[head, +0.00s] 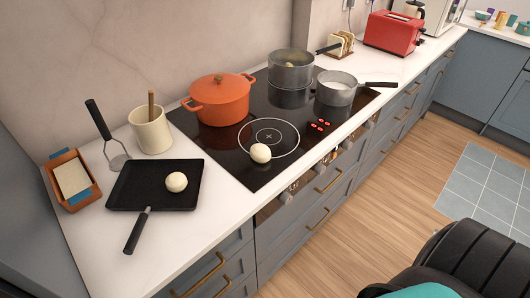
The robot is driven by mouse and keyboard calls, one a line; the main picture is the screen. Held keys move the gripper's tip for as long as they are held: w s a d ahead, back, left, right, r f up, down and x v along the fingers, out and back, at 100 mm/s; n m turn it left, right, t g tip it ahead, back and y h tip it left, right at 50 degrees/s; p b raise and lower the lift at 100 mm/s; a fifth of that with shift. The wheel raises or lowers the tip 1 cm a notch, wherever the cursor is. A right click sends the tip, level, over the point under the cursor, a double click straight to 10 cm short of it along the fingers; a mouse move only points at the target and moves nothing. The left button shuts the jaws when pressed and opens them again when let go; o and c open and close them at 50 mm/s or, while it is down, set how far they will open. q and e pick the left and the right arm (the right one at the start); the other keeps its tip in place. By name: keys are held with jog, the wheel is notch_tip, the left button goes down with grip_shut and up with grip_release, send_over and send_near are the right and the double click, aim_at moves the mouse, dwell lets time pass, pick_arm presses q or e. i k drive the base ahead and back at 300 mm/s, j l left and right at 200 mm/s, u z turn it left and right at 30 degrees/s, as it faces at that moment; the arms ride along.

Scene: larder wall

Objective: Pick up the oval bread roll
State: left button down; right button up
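Two pale, smooth, rounded pieces are in the head view, and I cannot tell for sure which is the oval bread roll. One pale piece (260,153) rests on the black hob (228,152), at the front of the ringed cooking zone. The other pale piece (176,182) lies in the square black griddle pan (134,188) on the white counter. Neither is covered by anything. Neither of my grippers shows in this view.
An orange lidded pot (219,100), a grey pot (291,68) and a saucepan (337,88) stand on the hob. A utensil crock (151,131), a masher (106,136) and a terracotta dish (71,180) are near the griddle pan. The counter's front left is clear.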

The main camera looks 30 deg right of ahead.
aim_at(260, 153)
jog(key=i+z, duration=0.1)
jog(key=z, duration=0.25)
jog(key=i+z, duration=0.1)
jog(key=z, duration=0.3)
jog(key=i+z, duration=0.1)
jog(key=z, duration=0.25)
